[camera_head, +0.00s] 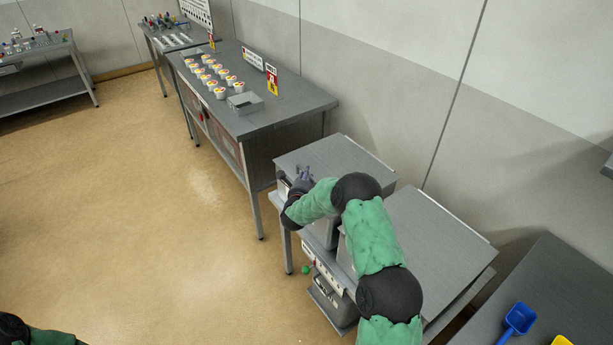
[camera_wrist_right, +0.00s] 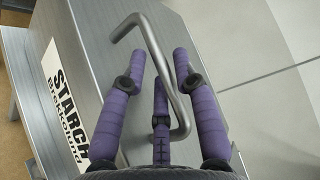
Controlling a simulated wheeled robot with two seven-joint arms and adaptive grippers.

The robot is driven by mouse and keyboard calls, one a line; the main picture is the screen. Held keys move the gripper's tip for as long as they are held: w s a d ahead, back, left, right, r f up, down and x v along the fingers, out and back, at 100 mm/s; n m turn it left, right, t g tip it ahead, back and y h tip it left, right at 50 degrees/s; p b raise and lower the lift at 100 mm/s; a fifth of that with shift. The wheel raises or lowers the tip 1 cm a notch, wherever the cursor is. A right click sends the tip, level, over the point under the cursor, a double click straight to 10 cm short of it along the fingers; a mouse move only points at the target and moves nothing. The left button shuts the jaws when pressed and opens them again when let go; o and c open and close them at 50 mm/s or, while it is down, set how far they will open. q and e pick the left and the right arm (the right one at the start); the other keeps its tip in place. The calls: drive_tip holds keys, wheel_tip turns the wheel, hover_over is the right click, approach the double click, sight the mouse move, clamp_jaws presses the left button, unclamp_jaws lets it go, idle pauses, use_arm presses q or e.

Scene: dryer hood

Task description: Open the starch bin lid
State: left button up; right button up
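The starch bin (camera_wrist_right: 95,40) is a grey metal box with a white "STARCH" label (camera_wrist_right: 63,95) in the right wrist view. A bent metal bar handle (camera_wrist_right: 160,65) stands out from it. In the head view the bin's flat grey lid (camera_head: 345,158) looks closed. My right gripper (camera_head: 304,175) is at the lid's near left edge. In the right wrist view its purple fingers (camera_wrist_right: 158,60) are spread, with the handle running between them. Firm contact with the handle cannot be told. My left gripper is out of view; only part of its arm shows at the lower left.
A second grey bin lid (camera_head: 430,240) is to the right, partly behind my right arm. A table (camera_head: 290,105) with white cups (camera_head: 212,78) stands beyond. A blue scoop (camera_head: 519,319) lies on the grey surface at lower right. The floor (camera_head: 170,230) at left is clear.

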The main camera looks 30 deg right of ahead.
drive_tip(key=shift+w+d, duration=0.3)
drive_tip(key=shift+w, duration=0.05)
